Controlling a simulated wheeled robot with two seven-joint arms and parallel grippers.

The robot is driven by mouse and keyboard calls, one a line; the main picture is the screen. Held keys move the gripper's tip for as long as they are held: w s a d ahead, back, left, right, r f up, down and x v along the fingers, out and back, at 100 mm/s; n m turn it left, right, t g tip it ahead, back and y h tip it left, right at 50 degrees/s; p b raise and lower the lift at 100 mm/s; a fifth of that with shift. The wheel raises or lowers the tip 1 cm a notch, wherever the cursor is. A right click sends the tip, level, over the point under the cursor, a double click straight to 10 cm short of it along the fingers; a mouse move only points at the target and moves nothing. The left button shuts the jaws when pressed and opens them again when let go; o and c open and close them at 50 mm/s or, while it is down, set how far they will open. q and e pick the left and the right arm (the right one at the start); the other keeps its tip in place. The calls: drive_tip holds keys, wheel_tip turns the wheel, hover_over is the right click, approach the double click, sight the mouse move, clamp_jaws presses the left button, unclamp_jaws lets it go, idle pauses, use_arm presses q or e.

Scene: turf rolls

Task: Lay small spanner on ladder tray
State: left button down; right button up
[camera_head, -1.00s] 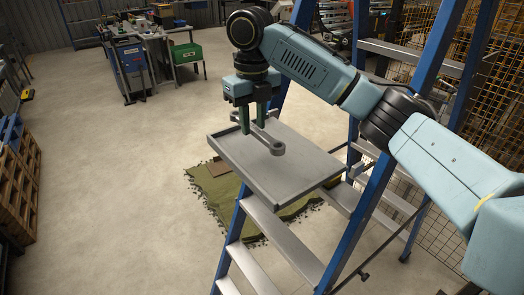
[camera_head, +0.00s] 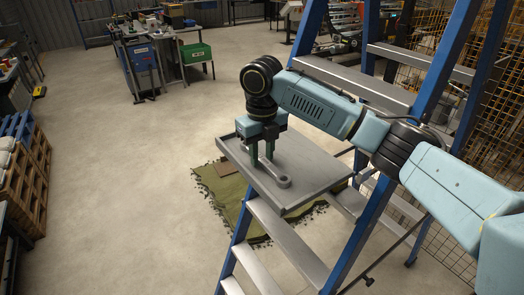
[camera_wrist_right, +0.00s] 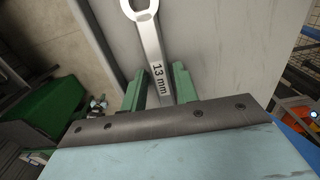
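The small spanner (camera_head: 272,174) is grey, with a ring end toward the front right of the ladder tray (camera_head: 305,195). It appears to lie flat on or just above the tray; I cannot tell if it touches. My right gripper (camera_head: 262,156) points down over the tray, its green fingers on either side of the spanner's shaft. The spanner's other end is hidden by the gripper. My left gripper is not in view.
The grey tray has a raised rim and sits on the blue ladder (camera_head: 345,235). A green mat (camera_head: 230,205) lies on the floor below. A pallet stack (camera_head: 28,175) stands at the left, and a green crate (camera_head: 193,54) is at the back. The middle floor is open.

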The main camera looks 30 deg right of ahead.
sight(262, 158)
drive_tip(key=o, duration=0.3)
drive_tip(key=shift+o, duration=0.2)
wheel_tip(262, 158, up, 12)
drive_tip(key=shift+r+b, duration=0.2)
drive_tip(key=shift+b, duration=0.1)
